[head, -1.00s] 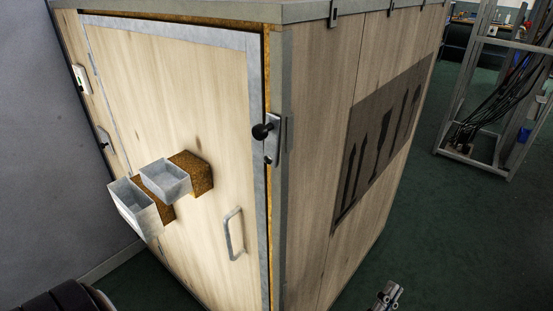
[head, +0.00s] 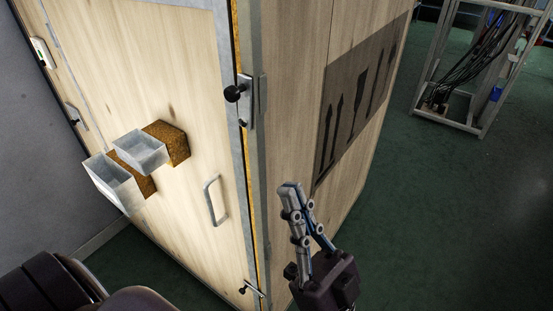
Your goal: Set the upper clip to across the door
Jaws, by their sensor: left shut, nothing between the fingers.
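The upper clip (head: 248,102) is a grey metal plate with a black ball knob, on the corner post at the right edge of the pale wooden door (head: 150,80). Its plate stands upright along the post, and the knob sticks out to the left. A lower clip (head: 252,289) with a dark knob shows near the bottom of the same edge; its bar looks slanted. My left gripper (head: 292,190) is shut and empty, pointing up in front of the side wall, below and right of the upper clip and apart from it. My right gripper is out of view.
A metal pull handle (head: 213,200) and two grey open boxes (head: 118,180) on brown blocks jut from the door. The dryer's side wall (head: 285,130) carries dark arrow marks. A metal rack with cables (head: 465,70) stands far right. Green floor (head: 440,220) is clear between.

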